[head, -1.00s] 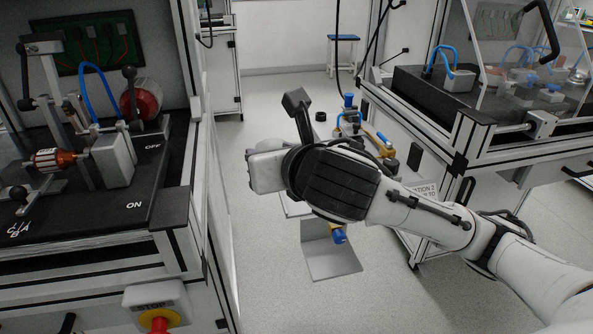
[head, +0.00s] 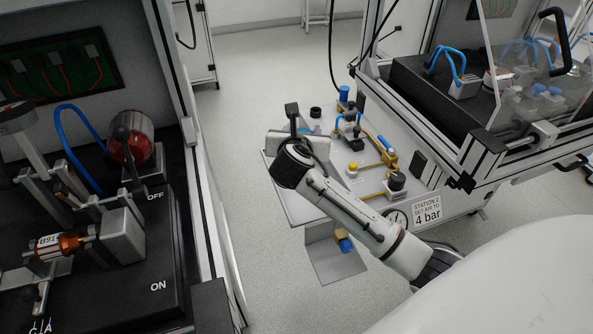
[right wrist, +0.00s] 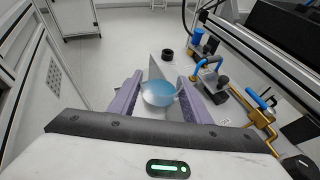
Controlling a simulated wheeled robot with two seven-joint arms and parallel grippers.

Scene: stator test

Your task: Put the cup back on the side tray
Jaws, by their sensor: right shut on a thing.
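The light blue cup (right wrist: 158,94) sits between the purple fingers of my right gripper (right wrist: 160,86) in the right wrist view, and the gripper is shut on it. In the head view my right gripper (head: 312,132) is over the far part of the grey side tray (head: 290,201), which is fixed to the side of the right-hand station. I cannot tell whether the cup touches the tray. My left gripper is not in view.
A black round cap (head: 315,112) is beyond the gripper. A bench with a motor rig (head: 130,140) stands at left. Clear floor lies between.

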